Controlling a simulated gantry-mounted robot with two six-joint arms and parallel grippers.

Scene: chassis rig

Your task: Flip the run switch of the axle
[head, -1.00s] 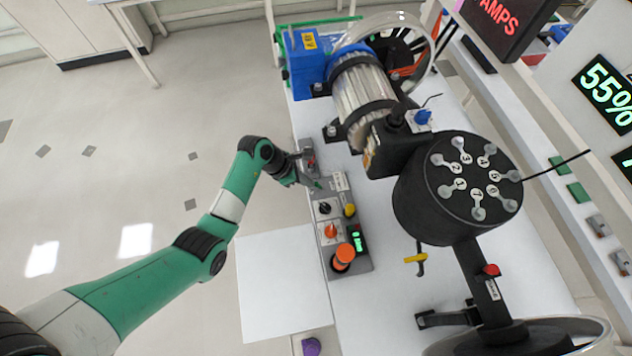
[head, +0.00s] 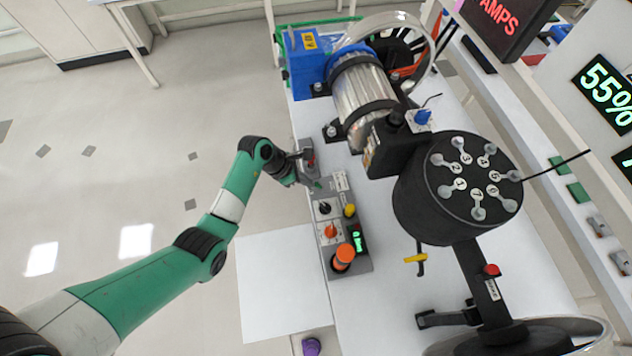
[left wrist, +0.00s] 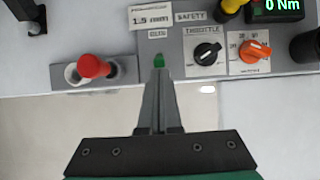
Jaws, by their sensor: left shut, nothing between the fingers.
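The grey control panel (head: 343,235) stands along the left edge of the white bench. A small green switch (left wrist: 159,60) is on the panel, left of the black throttle knob (left wrist: 207,53), under a small label too blurred to read surely. My left gripper (left wrist: 159,74) has its fingers together and empty, their tips at the green switch. I cannot tell whether they touch it. In the head view the gripper (head: 312,185) reaches the panel's far end from the left. My right gripper is not in view.
An orange knob (left wrist: 254,50) and yellow knob (head: 349,210) are close by on the panel. A red-tipped lever (left wrist: 93,66) stands on a separate grey block just left of the fingers. The motor (head: 362,90) and black drum (head: 458,190) crowd the bench to the right.

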